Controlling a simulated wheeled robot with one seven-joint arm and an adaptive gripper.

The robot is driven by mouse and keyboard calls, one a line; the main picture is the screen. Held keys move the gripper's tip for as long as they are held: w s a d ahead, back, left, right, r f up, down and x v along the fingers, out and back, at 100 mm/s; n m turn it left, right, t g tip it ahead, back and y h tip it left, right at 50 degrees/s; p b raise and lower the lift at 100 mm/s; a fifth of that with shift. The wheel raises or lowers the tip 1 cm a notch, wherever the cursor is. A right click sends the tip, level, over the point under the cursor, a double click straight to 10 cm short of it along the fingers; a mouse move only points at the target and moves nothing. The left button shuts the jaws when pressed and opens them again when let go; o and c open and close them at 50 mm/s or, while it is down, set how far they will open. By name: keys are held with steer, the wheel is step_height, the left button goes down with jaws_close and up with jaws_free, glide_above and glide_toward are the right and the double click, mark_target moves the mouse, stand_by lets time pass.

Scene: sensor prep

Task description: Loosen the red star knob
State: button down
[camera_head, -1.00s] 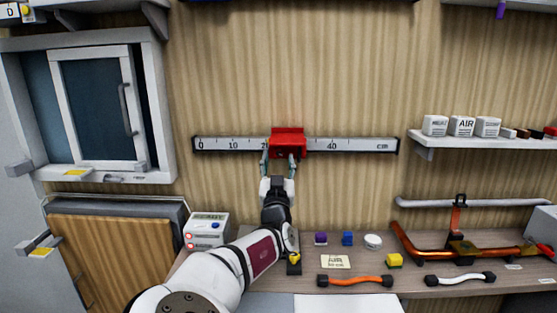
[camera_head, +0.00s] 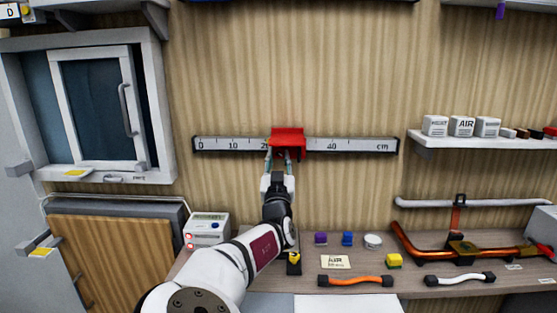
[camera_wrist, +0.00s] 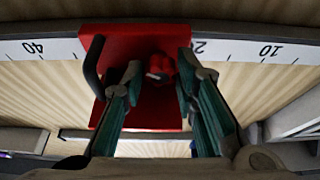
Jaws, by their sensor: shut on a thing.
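The red star knob (camera_wrist: 160,68) sits on the underside of a red carriage (camera_head: 288,139) on the wall ruler (camera_head: 355,145). In the wrist view, the carriage is a red plate (camera_wrist: 120,45) with a black handle (camera_wrist: 94,66) on its left. My gripper (camera_wrist: 160,72) has one finger on each side of the knob and is shut on it. In the head view, my gripper (camera_head: 279,157) reaches up from below to the carriage, which hides the knob there.
The ruler is fixed to a wood-panelled wall. Below, a counter (camera_head: 413,271) holds a white device (camera_head: 207,229), small blocks and an orange-handled piece (camera_head: 355,281). A shelf (camera_head: 480,140) with white boxes is at right, and a sliding window (camera_head: 95,105) at left.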

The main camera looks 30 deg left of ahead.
steer(key=shift+r+n, duration=0.1)
steer(key=shift+n, duration=0.2)
steer(key=n+g+y, duration=0.1)
steer(key=n, duration=0.1)
steer(key=n+g+y+p, duration=0.1)
steer(key=n, duration=0.2)
steer(key=shift+w+d+r, duration=0.1)
steer(key=shift+d, duration=0.1)
steer(key=n+g+y, duration=0.1)
steer(key=n, duration=0.1)
steer(key=n+p, duration=0.1)
steer(key=n, duration=0.2)
steer(key=shift+d+r+g+y, duration=0.1)
steer(key=shift+g+y, duration=0.3)
steer(key=n+g+p, duration=0.1)
steer(key=n, duration=0.2)
steer(key=n+g+p, duration=0.1)
steer(key=n+g, duration=0.1)
steer(key=n, duration=0.2)
steer(key=shift+w+r+y, duration=0.1)
steer(key=shift+y, duration=0.2)
steer(key=shift+d, duration=0.1)
steer(key=c, duration=1.2)
jaws_free()
steer(key=shift+c, duration=0.2)
